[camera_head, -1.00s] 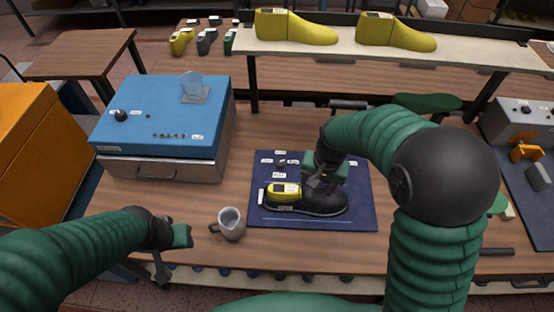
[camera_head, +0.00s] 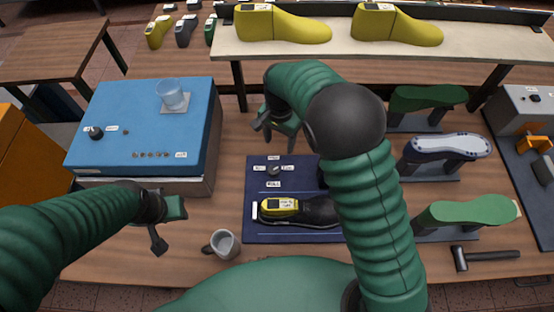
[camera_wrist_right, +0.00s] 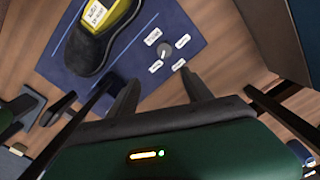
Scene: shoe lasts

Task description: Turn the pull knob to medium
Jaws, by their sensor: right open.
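The pull knob (camera_head: 274,170) is a small dark knob on the dark blue mat (camera_head: 312,237), with small white labels around it. The larger label below it seems to read PULL. The knob also shows in the right wrist view (camera_wrist_right: 166,50), grey and ringed by labels; its pointer setting is too small to read. My right gripper (camera_head: 275,127) is open and empty, above and behind the knob in the head view. Its two dark fingers (camera_wrist_right: 162,88) are apart and do not touch the knob. My left gripper (camera_head: 170,228) hangs left of the mug; its jaw opening is unclear.
A black shoe (camera_head: 312,212) with a yellow last lies on the mat, partly behind my right arm. A grey mug (camera_head: 224,244) stands in front-left of the mat. A blue box (camera_head: 140,105) is at left. Lasts on stands (camera_head: 447,148) and a hammer (camera_head: 485,256) are at right.

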